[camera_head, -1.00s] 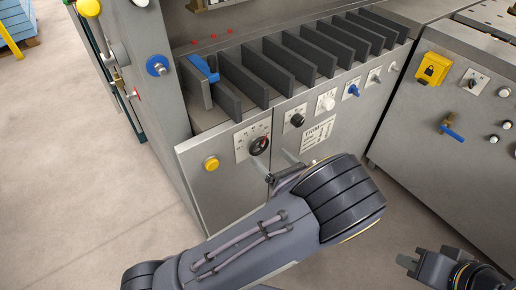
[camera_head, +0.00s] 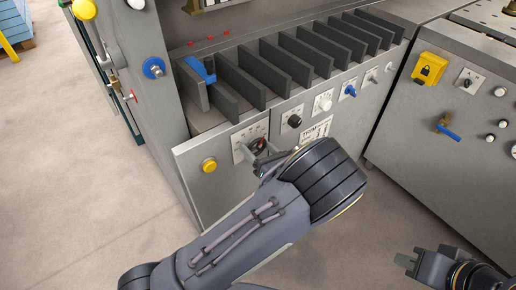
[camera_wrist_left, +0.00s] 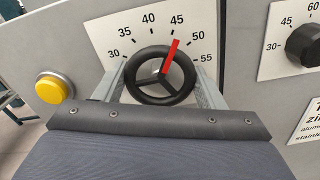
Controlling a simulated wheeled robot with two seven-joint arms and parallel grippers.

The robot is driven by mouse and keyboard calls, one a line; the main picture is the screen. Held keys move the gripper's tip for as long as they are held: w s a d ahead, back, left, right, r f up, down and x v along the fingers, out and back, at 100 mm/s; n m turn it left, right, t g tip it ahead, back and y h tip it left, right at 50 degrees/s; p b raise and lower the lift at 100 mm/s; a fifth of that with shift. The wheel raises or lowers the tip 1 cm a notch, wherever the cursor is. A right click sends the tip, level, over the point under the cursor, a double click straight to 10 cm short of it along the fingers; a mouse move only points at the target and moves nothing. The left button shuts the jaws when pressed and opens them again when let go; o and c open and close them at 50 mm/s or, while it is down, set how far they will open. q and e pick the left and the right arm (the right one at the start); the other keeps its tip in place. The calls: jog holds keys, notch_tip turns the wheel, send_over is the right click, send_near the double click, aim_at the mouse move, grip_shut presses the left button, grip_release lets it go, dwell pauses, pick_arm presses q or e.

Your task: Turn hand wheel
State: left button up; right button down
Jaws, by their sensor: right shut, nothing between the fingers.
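The hand wheel (camera_wrist_left: 160,77) is a black three-spoke ring on a white dial plate (camera_wrist_left: 120,34) marked 30 to 55. It also shows in the head view (camera_head: 260,143), partly covered by my fingers. Its red pointer (camera_wrist_left: 171,56) points between 45 and 50, nearer 45. My left gripper (camera_head: 263,156) is at the wheel. In the left wrist view its open fingers (camera_wrist_left: 162,88) stand on the left and right of the rim; I cannot tell whether they touch it. My right gripper (camera_head: 405,261) is shut and empty at the lower right, away from the wheel.
A yellow button (camera_head: 209,165) sits left of the dial, and a black knob (camera_head: 294,121) sits to its right. Above is a row of dark upright plates (camera_head: 240,77). A second cabinet with a yellow lock box (camera_head: 429,68) and blue handle (camera_head: 447,132) stands at right.

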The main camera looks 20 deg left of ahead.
pick_arm(q)
jog(key=shift+c, duration=0.8)
jog(key=shift+f+n, duration=0.1)
jog(key=shift+n, duration=0.2)
jog(key=shift+n+b, duration=0.85)
jog(key=shift+n, duration=0.15)
jog(key=n+b, duration=0.2)
jog(key=n, duration=0.1)
jog(key=shift+f+n, duration=0.1)
jog(key=shift+n, duration=0.2)
jog(key=n+b, duration=0.2)
jog(key=n, duration=0.1)
jog(key=shift+b, duration=0.35)
jog(key=shift+n+b, duration=0.75)
jog(key=shift+n, duration=0.45)
